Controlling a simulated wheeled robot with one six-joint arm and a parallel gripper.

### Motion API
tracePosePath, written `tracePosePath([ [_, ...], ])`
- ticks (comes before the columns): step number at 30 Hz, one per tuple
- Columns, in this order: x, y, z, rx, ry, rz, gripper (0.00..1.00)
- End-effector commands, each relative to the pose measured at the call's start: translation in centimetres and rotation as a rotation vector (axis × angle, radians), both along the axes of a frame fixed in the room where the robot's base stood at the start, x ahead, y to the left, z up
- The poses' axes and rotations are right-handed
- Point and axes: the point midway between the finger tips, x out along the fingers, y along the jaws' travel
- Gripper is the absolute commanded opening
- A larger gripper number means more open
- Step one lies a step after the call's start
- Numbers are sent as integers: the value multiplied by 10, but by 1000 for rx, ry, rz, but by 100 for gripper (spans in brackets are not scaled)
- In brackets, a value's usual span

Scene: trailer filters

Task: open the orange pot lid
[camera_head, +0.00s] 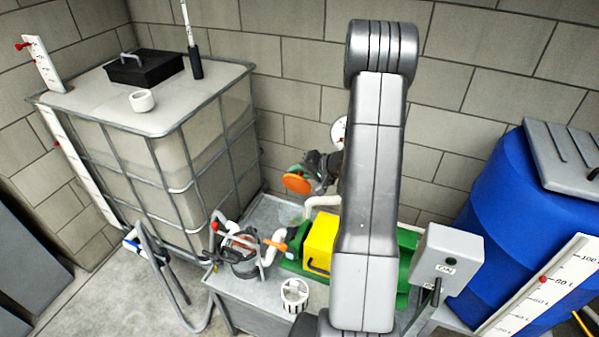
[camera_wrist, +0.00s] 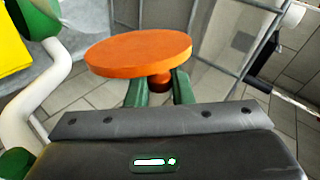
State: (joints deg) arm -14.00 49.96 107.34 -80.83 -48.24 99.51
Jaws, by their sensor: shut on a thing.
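The orange lid (camera_wrist: 138,52) is a flat round disc with a small knob, and it fills the top middle of the wrist view. My gripper (camera_wrist: 159,88) has its green fingers on both sides of the knob and is shut on it. In the head view the lid (camera_head: 297,184) is held tilted in the air at my gripper (camera_head: 314,172), behind the pump. The clear pot (camera_head: 242,255) with reddish-orange parts stands lower left, apart from the lid. Its inside is hard to make out.
A yellow and green pump (camera_head: 320,241) stands right of the pot, with white pipes between. A white strainer basket (camera_head: 294,293) sits in front on the grey bench. A caged tank (camera_head: 160,170) is left, a blue barrel (camera_head: 505,220) and switch box (camera_head: 447,262) right.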

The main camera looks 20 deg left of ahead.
Motion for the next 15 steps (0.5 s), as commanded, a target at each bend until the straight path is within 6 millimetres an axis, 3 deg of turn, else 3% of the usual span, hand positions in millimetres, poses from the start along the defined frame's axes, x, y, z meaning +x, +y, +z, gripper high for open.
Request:
tracePosePath([
  [12, 1, 0, -1, 0, 7, -1, 0],
  [13, 1, 0, -1, 0, 7, -1, 22],
  [15, 1, 0, -1, 0, 7, -1, 36],
])
